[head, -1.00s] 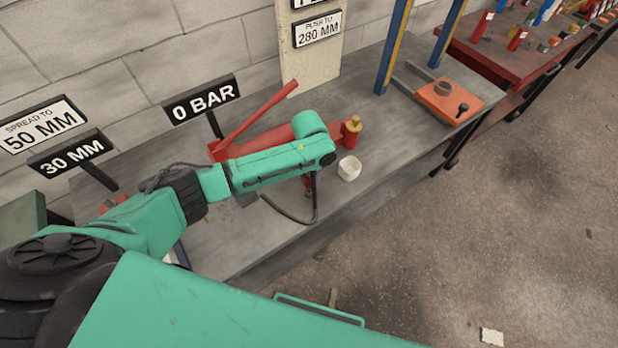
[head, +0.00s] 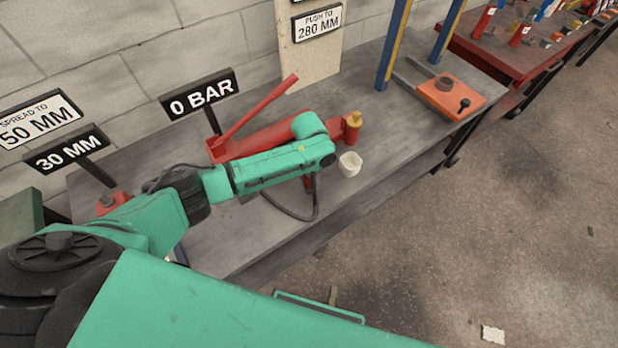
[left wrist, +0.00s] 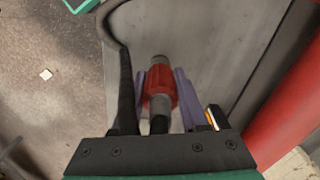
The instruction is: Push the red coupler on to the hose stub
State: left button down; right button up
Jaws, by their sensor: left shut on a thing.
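In the left wrist view the red coupler (left wrist: 159,88) sits between the fingers of my left gripper (left wrist: 160,80), which is shut on it. Grey metal shows at both ends of the coupler, and a short black piece lies at its near end. In the head view my left forearm covers most of the gripper, and only a small red part shows below the wrist. A black hose (head: 290,213) loops over the bench below the arm. I cannot clearly pick out the hose stub or tell whether the coupler touches it. My right gripper is in neither view.
A red pump (head: 265,138) with a raised handle lies behind my forearm. An orange block (head: 452,97) and blue posts stand farther right. Signs line the wall side. The bench's front strip is clear.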

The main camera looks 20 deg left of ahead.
pick_arm(q)
jog(key=shift+f+b, duration=0.45)
jog(key=shift+f, duration=0.45)
jog(key=shift+c, duration=1.8)
grip_release()
notch_tip(320, 180, up, 15)
jog(key=shift+f, duration=0.15)
